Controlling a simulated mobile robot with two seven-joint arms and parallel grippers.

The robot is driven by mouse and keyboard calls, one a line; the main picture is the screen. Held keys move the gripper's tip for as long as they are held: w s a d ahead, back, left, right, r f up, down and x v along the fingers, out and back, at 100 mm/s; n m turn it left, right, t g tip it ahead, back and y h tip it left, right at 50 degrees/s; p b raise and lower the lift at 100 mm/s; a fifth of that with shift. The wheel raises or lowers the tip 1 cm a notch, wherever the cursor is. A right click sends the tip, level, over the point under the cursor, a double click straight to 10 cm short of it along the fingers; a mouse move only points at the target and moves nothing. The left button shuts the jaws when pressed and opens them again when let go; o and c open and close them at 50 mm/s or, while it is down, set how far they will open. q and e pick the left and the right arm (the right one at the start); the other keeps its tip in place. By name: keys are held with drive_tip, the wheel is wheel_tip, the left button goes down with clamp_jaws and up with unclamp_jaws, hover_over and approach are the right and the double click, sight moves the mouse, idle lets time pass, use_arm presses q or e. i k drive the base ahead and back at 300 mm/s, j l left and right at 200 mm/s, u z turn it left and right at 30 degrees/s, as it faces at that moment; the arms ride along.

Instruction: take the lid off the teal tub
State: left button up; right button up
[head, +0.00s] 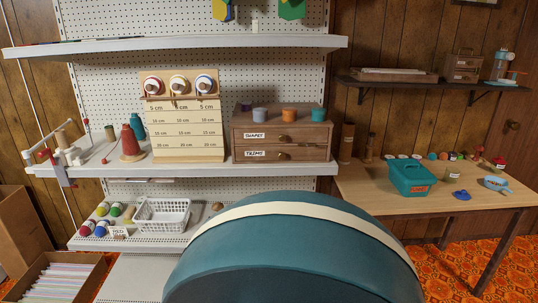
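A small teal tub (318,114) stands at the right end of a row of small coloured tubs on top of the wooden drawer chest (283,135). It is too small to tell its lid from its body. A larger teal bin (412,178) with a label on its front stands on the wooden table at the right. It looks open at the top, and no lid shows on it. Neither of my grippers is in view.
The chest stands on a white shelf (210,171) beside a spool board (184,125). A white basket (163,214) sits on the lower shelf. The table (437,208) also holds several small pots at its back, a blue item (461,195) and a light-blue pan (496,183).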

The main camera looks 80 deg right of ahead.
sight(411, 171)
drive_tip(key=z, duration=3.6)
drive_tip(key=i+l+u, duration=0.1)
drive_tip(key=u, duration=0.25)
drive_tip(key=i+l+u, duration=0.1)
drive_tip(key=u, duration=0.25)
drive_tip(key=i+l+u, duration=0.2)
drive_tip(key=l, duration=0.15)
drive_tip(key=l+u, duration=0.15)
drive_tip(key=l, duration=0.15)
drive_tip(key=i+l+u, duration=0.2)
drive_tip(key=l, duration=0.2)
drive_tip(key=i+l+u, duration=0.1)
drive_tip(key=l, duration=0.4)
drive_tip(key=i+l, duration=0.1)
drive_tip(key=l, duration=0.45)
drive_tip(key=i+u, duration=0.05)
